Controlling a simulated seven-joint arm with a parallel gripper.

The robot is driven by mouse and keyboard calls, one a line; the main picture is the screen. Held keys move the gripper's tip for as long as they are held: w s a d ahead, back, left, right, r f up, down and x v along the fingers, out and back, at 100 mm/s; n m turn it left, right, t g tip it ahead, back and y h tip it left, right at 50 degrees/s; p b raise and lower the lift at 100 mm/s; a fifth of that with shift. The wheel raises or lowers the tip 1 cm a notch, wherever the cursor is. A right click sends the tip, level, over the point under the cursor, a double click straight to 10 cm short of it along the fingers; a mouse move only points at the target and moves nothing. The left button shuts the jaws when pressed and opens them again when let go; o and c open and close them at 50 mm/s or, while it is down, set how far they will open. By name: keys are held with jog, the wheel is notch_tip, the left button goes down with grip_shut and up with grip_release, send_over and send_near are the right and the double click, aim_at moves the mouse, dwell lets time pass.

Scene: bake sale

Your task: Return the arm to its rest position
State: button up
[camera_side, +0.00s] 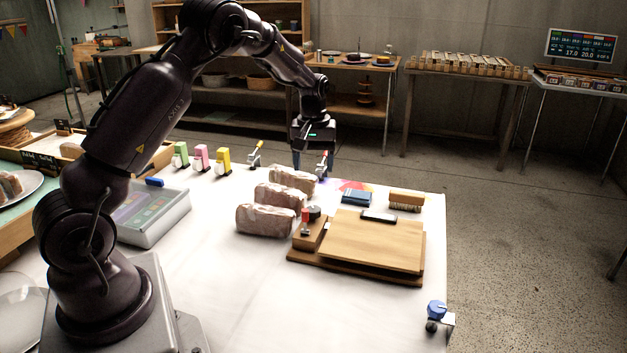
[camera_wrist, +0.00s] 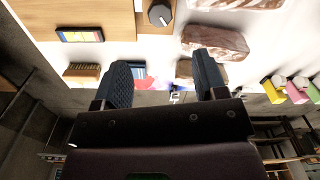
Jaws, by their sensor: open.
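My arm reaches from the left over the white table (camera_side: 200,270), and my gripper (camera_side: 311,165) is above the far part of the table, behind the row of loaves. In the wrist view my gripper (camera_wrist: 163,80) shows two dark fingers set wide apart with no object held between them. The nearest wrapped loaf (camera_side: 293,181) lies close to the gripper in the side view. It cannot be told whether the fingertips touch anything.
Two more wrapped loaves (camera_side: 279,197) (camera_side: 265,220) lie nearer, beside a wooden board (camera_side: 365,243). A brush (camera_side: 405,200) and blue block (camera_side: 356,198) lie behind the board. Green, pink and yellow pieces (camera_side: 202,157) stand left. A grey case (camera_side: 154,215) lies near my base.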

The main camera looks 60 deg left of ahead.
jog(key=shift+r, duration=0.5)
jog(key=s+d+r+m+t, duration=0.2)
jog(key=s+d+r+m, duration=0.3)
jog(key=s+d+r, duration=0.3)
jog(key=s+d+r+m+t, duration=0.3)
jog(key=s+d+r+m, duration=0.3)
jog(key=s+d, duration=0.8)
notch_tip(320, 180, up, 2)
jog(key=shift+s+r+m+t, duration=0.1)
jog(key=shift+s+m+t, duration=0.2)
jog(key=shift+s, duration=0.6)
